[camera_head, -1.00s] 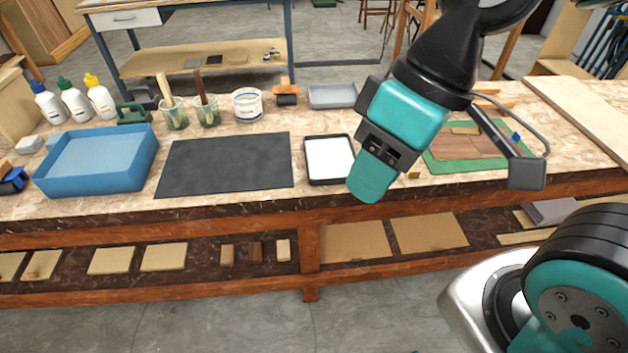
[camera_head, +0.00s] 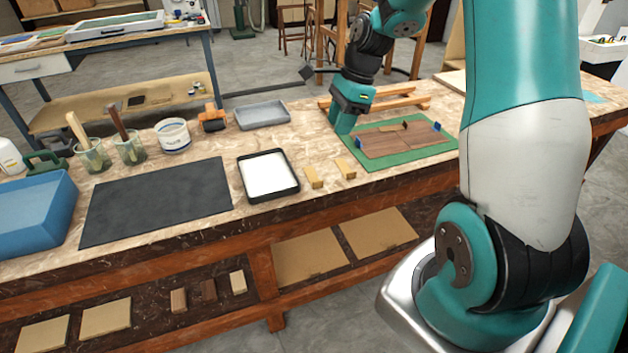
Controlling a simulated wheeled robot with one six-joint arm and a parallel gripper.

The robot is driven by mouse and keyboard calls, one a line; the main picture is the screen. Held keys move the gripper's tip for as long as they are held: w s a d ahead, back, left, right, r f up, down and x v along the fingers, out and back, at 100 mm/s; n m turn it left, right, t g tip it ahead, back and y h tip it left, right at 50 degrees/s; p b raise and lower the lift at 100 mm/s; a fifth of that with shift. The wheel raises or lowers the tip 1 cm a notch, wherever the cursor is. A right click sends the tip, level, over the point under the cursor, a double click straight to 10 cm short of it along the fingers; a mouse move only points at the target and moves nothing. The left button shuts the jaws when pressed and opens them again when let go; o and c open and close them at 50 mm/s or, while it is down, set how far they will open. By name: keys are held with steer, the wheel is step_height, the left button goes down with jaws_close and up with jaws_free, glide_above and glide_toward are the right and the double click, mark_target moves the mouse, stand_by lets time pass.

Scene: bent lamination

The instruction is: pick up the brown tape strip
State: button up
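A small tan-brown strip (camera_head: 390,128), which looks like the tape strip, lies on the brown wood sheets (camera_head: 385,143) near their far edge. The sheets lie on a green mat (camera_head: 374,164) at the right part of the bench. My gripper (camera_head: 341,127) points down over the mat's far left corner, left of the strip and apart from it. Its teal fingers are seen from the side, so whether they are open or shut cannot be told. The strip's exact shape is too small to make out.
Blue clips (camera_head: 364,142) stand at the sheets' sides, with a small dark piece (camera_head: 405,124) by the strip. Wooden bars (camera_head: 395,101) lie behind the mat. Two small wood blocks (camera_head: 314,178) and a black tray (camera_head: 271,196) are to its left.

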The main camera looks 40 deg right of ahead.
glide_above(319, 179)
steer(key=s, duration=0.3)
steer(key=f, duration=0.9)
steer(key=shift+w+f, duration=0.2)
steer(key=shift+f, duration=0.05)
steer(key=x, duration=0.5)
steer(key=shift+s+a+f+p, duration=0.15)
steer(key=shift+a+f+p, duration=0.15)
steer(key=shift+p, duration=0.1)
jaws_close()
